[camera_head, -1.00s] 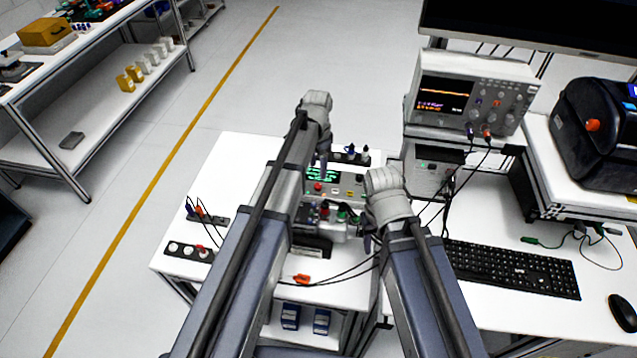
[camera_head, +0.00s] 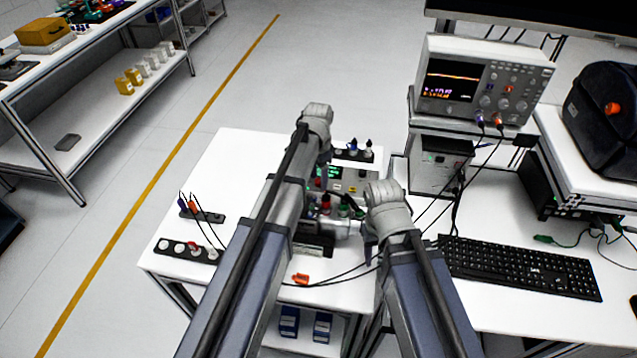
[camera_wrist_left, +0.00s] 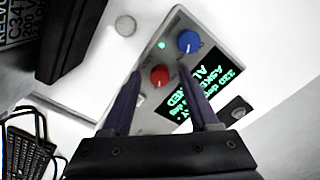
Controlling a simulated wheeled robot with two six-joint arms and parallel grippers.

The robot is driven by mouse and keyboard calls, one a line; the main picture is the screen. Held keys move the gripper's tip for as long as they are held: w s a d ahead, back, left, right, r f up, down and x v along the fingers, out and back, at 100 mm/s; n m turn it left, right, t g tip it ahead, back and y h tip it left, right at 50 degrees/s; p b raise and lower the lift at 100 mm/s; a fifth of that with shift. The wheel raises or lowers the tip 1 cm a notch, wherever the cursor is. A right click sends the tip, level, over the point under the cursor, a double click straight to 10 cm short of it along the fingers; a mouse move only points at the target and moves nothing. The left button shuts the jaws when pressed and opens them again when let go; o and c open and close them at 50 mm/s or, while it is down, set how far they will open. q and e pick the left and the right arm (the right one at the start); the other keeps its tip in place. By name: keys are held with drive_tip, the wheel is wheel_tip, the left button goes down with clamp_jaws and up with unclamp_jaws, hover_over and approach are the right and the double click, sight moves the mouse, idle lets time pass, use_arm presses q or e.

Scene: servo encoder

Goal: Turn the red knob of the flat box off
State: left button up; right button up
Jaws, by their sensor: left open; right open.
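The flat box (camera_head: 351,187) is light grey and sits on the white table, partly hidden by my left arm in the head view. In the left wrist view its top (camera_wrist_left: 205,70) shows a red knob (camera_wrist_left: 160,76), a blue knob (camera_wrist_left: 189,41), a small lit green lamp (camera_wrist_left: 162,45) and a dark display (camera_wrist_left: 205,95) with green text. My left gripper (camera_head: 324,163) is over the box, open. In the left wrist view its fingertips (camera_wrist_left: 160,70) stand on either side of the red knob, with gaps visible. My right gripper (camera_head: 371,246) is open, low, right of the box.
Plugs and leads (camera_head: 343,210) stand close in front of the box. An orange clip (camera_head: 300,279) lies near the table's front edge. A dark socket strip (camera_head: 187,250) lies at left. An oscilloscope (camera_head: 480,80) and keyboard (camera_head: 520,268) are at right. The table's back left is clear.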

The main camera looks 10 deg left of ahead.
use_arm(q)
clamp_jaws()
idle(0.5)
